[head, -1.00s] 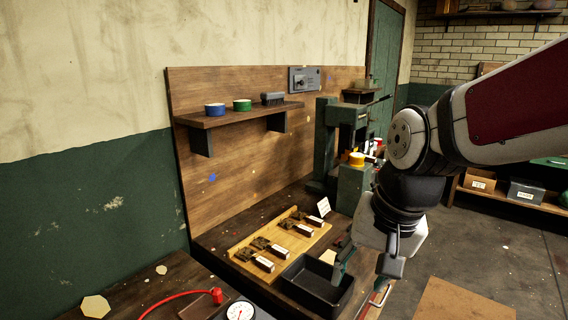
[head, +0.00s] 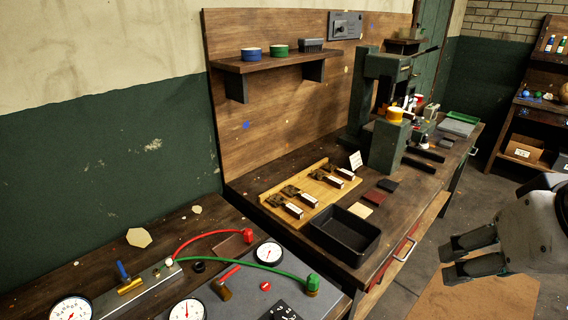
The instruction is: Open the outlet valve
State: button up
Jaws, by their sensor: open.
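A blue-handled brass valve (head: 128,279) sits on a grey bar (head: 155,283) at the lower left. A valve with a red lever (head: 229,273) and brass body sits on the grey panel near the bottom middle. I cannot tell which one is the outlet valve. A red hose (head: 205,236) and a green hose (head: 245,266) run over this bench, with dial gauges (head: 187,309) around them. My gripper (head: 445,260) is at the lower right, its two fingers apart and empty, pointing left. It is well to the right of both valves, touching nothing visible.
A black tray (head: 372,238) and a wooden board with latches (head: 270,198) lie on the workbench between the valves and the back. A green press (head: 368,100) stands farther back. A black knob (head: 286,312) is at the bottom edge. Open floor (head: 400,300) lies below my gripper.

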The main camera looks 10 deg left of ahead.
aim_at(219, 282)
jog(key=u, duration=1.1)
jog(key=i+l+u, duration=0.15)
jog(key=i+l, duration=0.15)
jog(key=k, duration=0.55)
